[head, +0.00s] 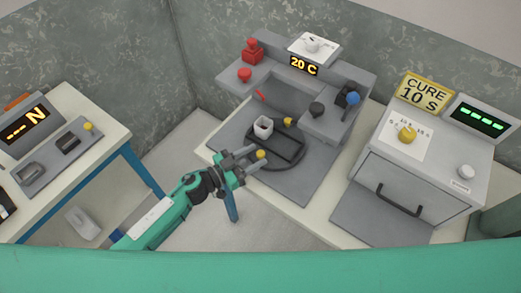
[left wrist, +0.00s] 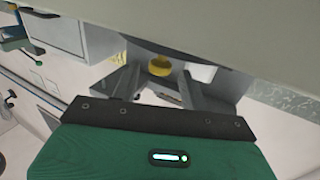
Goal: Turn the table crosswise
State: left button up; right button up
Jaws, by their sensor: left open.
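The table is a dark round turntable (head: 302,155) on the grey machine, carrying a dark rectangular plate (head: 278,148). A yellow knob (head: 261,154) sits at its near left end and another yellow knob (head: 288,122) at its far end. A small white square cup (head: 263,127) stands at the far left of the plate. My left gripper (head: 254,157) is open, with its fingertips on either side of the near knob. In the left wrist view, the yellow knob (left wrist: 160,66) shows between the spread fingers (left wrist: 160,82); contact cannot be told. My right gripper is not in view.
Behind the turntable stand a red button (head: 244,75), a "20 C" display (head: 304,65) and a blue-knobbed lever (head: 353,98). A cure oven (head: 415,180) with a handle is at right. A side bench (head: 95,150) is at left, with floor between.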

pick_arm(q)
jog(key=shift+x, duration=1.05)
jog(key=shift+w+d, duration=0.2)
jog(key=shift+d, duration=0.15)
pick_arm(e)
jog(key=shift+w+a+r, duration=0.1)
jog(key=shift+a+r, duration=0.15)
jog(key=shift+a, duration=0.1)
